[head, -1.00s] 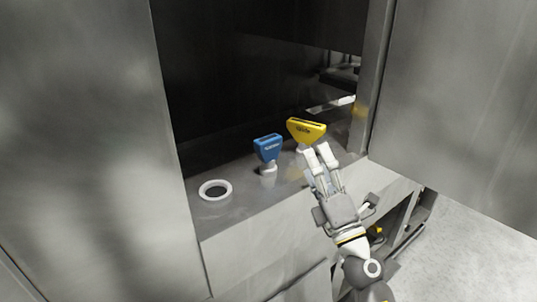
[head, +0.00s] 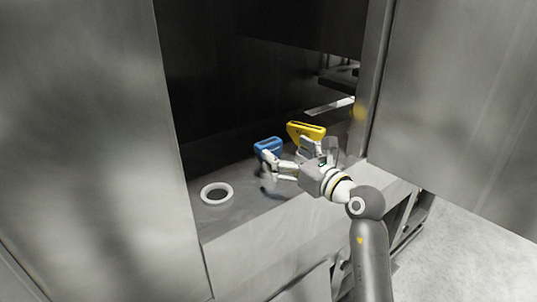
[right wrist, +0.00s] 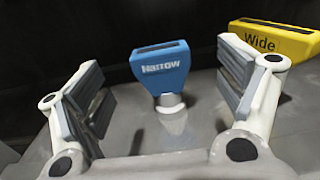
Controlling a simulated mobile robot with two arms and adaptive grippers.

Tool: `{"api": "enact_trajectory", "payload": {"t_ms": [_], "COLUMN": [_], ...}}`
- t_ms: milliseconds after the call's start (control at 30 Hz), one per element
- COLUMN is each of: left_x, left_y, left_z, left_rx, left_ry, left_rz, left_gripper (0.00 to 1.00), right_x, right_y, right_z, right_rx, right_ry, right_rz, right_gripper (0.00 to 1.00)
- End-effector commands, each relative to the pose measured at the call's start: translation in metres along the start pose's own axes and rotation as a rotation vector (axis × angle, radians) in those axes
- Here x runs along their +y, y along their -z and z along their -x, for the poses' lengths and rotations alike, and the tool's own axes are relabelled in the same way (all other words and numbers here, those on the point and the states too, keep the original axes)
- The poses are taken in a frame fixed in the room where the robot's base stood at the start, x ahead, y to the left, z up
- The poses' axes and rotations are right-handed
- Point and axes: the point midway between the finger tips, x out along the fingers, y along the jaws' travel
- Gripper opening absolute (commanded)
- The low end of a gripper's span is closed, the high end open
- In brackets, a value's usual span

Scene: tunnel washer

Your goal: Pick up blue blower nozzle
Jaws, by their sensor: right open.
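The blue blower nozzle (head: 267,147), marked "Narrow", stands upright on the grey ledge inside the washer opening. In the right wrist view the blue nozzle (right wrist: 160,68) shows between the open fingers, with its light round base below it. My right gripper (head: 284,171) is open beside the nozzle's lower part, and the fingers hide some of the base in the head view. In the right wrist view the right gripper (right wrist: 165,105) has clear gaps between both finger pads and the nozzle. My left gripper is not in view.
A yellow nozzle (head: 306,130) marked "Wide" stands just right of the blue one, close to my right gripper. A white ring (head: 216,193) lies on the ledge (head: 240,205) at the left. Metal panels flank the opening on both sides.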

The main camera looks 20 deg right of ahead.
Motion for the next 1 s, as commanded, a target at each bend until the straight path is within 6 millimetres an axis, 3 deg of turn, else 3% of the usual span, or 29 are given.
{"api": "enact_trajectory", "payload": {"t_ms": [333, 700, 1000], "left_x": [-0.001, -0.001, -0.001], "left_y": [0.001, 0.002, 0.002], "left_z": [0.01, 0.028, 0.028], "left_rx": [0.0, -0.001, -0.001], "left_ry": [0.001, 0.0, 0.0], "left_rz": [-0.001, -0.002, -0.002], "left_gripper": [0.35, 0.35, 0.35], "right_x": [0.001, 0.002, 0.002], "right_y": [-0.001, 0.003, 0.004], "right_z": [-0.025, -0.067, -0.071], "right_rx": [0.0, 0.0, -0.001], "right_ry": [-0.001, -0.001, -0.001], "right_rz": [-0.003, -0.003, -0.001], "right_gripper": [0.89, 0.89, 0.89]}}
